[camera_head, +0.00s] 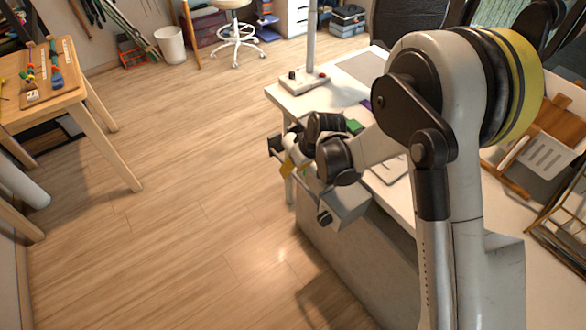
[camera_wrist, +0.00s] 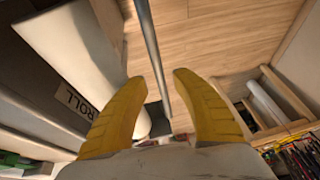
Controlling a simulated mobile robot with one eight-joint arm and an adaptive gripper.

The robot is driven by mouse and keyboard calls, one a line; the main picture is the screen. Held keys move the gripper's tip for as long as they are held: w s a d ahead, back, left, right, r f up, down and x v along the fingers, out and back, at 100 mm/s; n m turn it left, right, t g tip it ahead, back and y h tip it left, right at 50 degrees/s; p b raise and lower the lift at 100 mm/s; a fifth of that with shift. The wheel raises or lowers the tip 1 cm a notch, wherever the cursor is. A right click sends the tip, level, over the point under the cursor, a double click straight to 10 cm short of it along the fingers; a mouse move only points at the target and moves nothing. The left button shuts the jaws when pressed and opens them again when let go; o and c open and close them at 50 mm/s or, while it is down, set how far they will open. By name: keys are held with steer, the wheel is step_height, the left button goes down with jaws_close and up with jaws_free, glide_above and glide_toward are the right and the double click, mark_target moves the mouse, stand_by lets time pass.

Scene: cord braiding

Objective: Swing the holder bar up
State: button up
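A thin grey metal bar (camera_wrist: 152,40) runs from the top edge of the wrist view down between the two yellow fingers of my gripper (camera_wrist: 158,79). It is probably the holder bar, but its ends and mounting are not clear. The fingers stand apart, with a visible gap on both sides of the bar; I cannot tell how far the bar lies beyond them. In the head view my gripper (camera_head: 297,168) is beside the left edge of the white table, and the bar cannot be made out there.
A wooden bench (camera_head: 60,95) stands at far left. The floor (camera_head: 190,170) between is clear.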

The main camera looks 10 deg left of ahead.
steer(key=v, duration=1.2)
